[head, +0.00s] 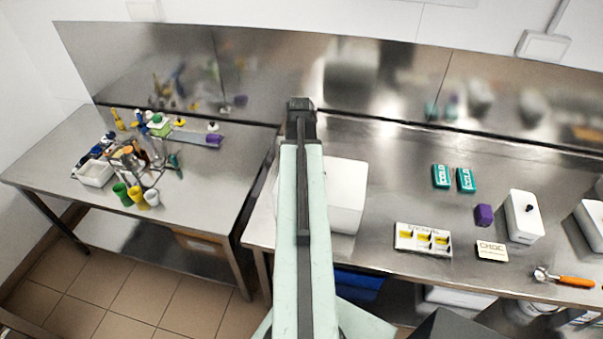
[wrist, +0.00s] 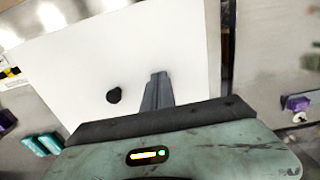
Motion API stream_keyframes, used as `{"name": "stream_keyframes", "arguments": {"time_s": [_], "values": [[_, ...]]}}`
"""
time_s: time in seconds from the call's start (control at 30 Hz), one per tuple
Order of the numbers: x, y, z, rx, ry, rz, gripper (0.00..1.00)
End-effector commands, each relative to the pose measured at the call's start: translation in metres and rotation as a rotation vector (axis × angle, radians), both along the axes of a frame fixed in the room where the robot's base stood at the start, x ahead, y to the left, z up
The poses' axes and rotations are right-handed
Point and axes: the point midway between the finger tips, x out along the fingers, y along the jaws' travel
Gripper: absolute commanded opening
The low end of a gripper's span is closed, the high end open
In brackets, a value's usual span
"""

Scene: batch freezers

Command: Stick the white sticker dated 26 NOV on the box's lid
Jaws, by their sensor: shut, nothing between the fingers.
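A large white box (head: 347,195) stands at the left end of the right-hand steel table, partly hidden behind my arm. In the wrist view, its flat white lid (wrist: 70,70) fills the middle, with a round black knob (wrist: 114,96) on it. My gripper (head: 301,104) is shut and empty. In the wrist view its fingertips (wrist: 159,77) show against the lid, right of the knob; I cannot tell the gap. A white card with yellow pieces (head: 423,240) lies near the table's front edge. I cannot read any date, and cannot make out the 26 NOV sticker.
Two teal cold packs (head: 454,178), a purple block (head: 483,215), a smaller white box with a black knob (head: 524,215), a lettered card (head: 491,251) and an orange-handled tool (head: 563,279) lie to the right. The left table (head: 205,165) holds cluttered containers. A gap separates the tables.

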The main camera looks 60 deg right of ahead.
Motion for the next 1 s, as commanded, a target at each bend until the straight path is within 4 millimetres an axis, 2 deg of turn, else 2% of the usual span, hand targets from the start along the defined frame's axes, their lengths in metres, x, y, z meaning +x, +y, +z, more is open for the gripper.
{"name": "stream_keyframes", "arguments": {"time_s": [0.47, 1.0], "values": [[-0.001, 0.0, 0.002, 0.0, 0.0, -0.001, 0.0], [-0.001, -0.001, 0.039, 0.0, 0.0, -0.001, 0.0]]}}
